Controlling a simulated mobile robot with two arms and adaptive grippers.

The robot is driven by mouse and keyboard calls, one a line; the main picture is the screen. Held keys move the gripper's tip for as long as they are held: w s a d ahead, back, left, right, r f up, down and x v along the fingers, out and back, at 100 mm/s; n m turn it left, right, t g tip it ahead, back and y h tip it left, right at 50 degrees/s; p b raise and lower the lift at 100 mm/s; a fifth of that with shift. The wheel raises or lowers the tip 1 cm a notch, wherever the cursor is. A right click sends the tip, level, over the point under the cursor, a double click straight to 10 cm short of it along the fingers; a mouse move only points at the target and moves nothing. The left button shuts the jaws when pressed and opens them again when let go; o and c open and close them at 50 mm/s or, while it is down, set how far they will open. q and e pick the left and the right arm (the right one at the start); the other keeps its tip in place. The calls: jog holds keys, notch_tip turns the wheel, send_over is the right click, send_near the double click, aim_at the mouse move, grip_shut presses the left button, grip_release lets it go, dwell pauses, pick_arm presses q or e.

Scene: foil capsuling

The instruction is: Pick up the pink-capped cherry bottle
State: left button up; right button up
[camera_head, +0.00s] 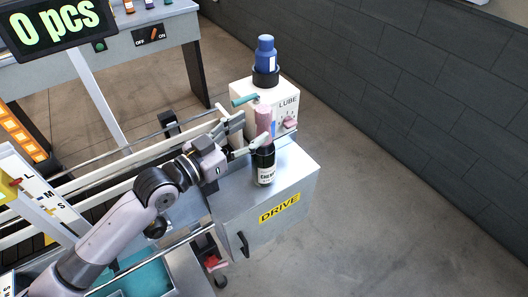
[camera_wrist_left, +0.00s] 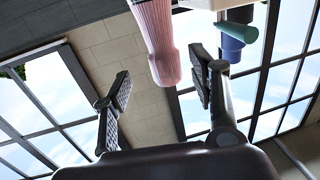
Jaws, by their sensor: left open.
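The pink-capped bottle is dark with a white label (camera_head: 265,174) and stands upright on the grey machine top marked DRIVE. Its tall pink cap (camera_head: 263,121) rises above the dark body. In the left wrist view the ribbed pink cap (camera_wrist_left: 155,38) shows in the gap between my fingers, apart from both. My left gripper (camera_head: 246,138) reaches in from the left at the height of the bottle's neck, open and close beside it. Its two dark pads (camera_wrist_left: 160,82) show spread in the wrist view. Whether a finger touches the bottle is unclear in the head view. My right gripper is out of view.
A white LUBE box (camera_head: 288,104) with a blue bottle (camera_head: 265,54) on top stands just behind the pink-capped bottle. A teal rod (camera_head: 245,100) sticks out near it. Conveyor rails lie to the left. Open floor lies right of the DRIVE cabinet (camera_head: 300,180).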

aim_at(257, 121)
pick_arm(q)
jog(key=shift+w+d, duration=0.2)
jog(key=shift+w+d+r+p, duration=0.15)
jog(key=shift+w+p, duration=0.1)
jog(key=shift+p, duration=0.05)
jog(key=p+x, duration=0.2)
jog(key=x, duration=0.2)
jog(key=shift+w+d, duration=0.1)
jog(key=shift+w, duration=0.25)
jog(key=shift+c, duration=1.9)
grip_shut()
jog(key=shift+r, duration=0.1)
